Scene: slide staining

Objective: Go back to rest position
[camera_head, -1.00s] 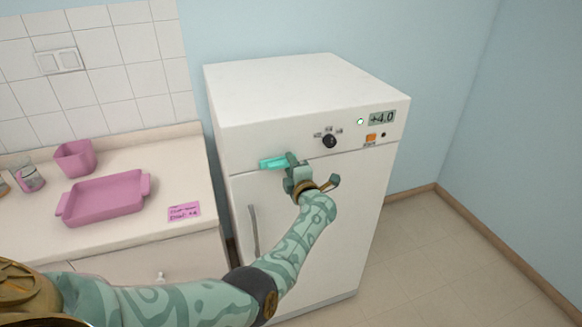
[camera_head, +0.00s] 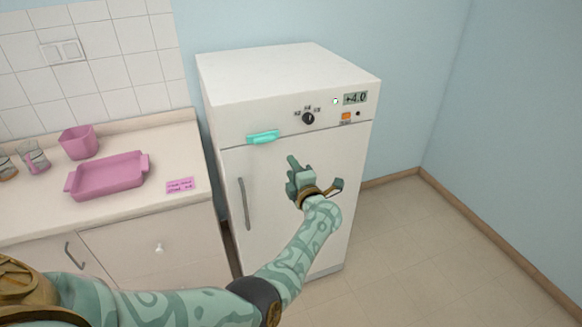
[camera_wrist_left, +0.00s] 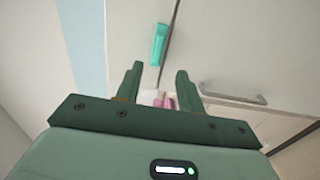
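My left gripper (camera_head: 298,174) is in front of the white fridge's door, below and to the right of a teal clip-like piece (camera_head: 263,137) on the fridge front. In the left wrist view its two fingers (camera_wrist_left: 159,88) stand apart with nothing between them. The teal piece also shows in the left wrist view (camera_wrist_left: 158,45), beyond the fingertips and apart from them. My left arm reaches in from the lower left. My right gripper is in neither view.
The white fridge (camera_head: 290,75) has a knob (camera_head: 308,118), a display reading +4.0 (camera_head: 355,98) and a vertical handle (camera_head: 244,204). On the counter at left are a pink tray (camera_head: 108,176), a pink container (camera_head: 79,142), glass jars (camera_head: 33,157) and a pink note (camera_head: 180,185). Floor at right is clear.

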